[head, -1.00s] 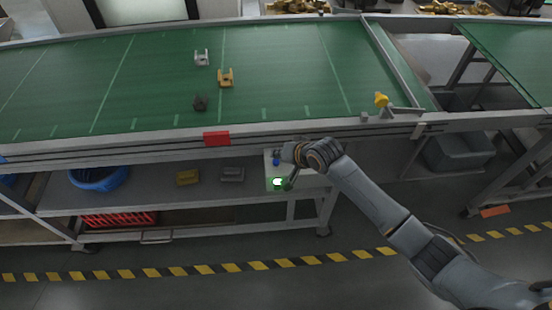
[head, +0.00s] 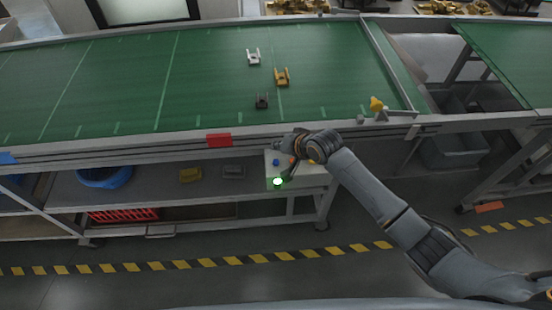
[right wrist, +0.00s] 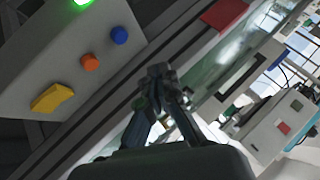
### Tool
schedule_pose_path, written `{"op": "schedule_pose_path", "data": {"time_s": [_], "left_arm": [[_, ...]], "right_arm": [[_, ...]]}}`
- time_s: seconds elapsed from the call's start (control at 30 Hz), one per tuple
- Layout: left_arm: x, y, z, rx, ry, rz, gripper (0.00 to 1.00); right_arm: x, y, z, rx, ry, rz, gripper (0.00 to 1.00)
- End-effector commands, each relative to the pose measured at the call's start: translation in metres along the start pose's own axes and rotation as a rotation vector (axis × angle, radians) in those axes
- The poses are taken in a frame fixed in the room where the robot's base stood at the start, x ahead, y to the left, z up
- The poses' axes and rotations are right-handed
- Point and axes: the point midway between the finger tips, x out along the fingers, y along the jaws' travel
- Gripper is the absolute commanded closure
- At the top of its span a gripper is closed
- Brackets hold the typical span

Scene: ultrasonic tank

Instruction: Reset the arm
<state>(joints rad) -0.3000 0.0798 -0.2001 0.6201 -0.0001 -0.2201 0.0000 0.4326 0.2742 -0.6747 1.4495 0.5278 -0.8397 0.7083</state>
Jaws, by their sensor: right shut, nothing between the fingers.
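The control box (right wrist: 35,45) is to the left there, apart from the fingers in the picture. It has a lit green lamp (right wrist: 82,2), a blue button (right wrist: 119,34), an orange button (right wrist: 90,62) and a yellow switch (right wrist: 52,97). My left gripper is not in view.
The green conveyor (head: 120,85) carries a white part (head: 253,57), a yellow part (head: 282,77) and a dark part (head: 262,101). A red box (head: 218,140) is on its front rail. A blue bin (head: 104,177) sits on the shelf below. The floor in front is clear.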

Motion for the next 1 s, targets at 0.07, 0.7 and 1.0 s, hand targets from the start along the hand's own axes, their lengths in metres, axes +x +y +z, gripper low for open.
{"op": "schedule_pose_path", "data": {"time_s": [0.07, 0.7, 1.0], "left_arm": [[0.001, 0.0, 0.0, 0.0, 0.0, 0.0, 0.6], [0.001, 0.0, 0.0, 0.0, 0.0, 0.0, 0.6], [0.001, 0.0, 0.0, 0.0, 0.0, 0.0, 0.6]], "right_arm": [[0.001, 0.0, 0.0, 0.0, 0.0, 0.0, 1.0], [-0.001, 0.0, 0.005, -0.005, -0.005, 0.0, 1.0], [-0.054, 0.01, 0.096, -0.145, -0.093, 0.051, 1.0]]}}
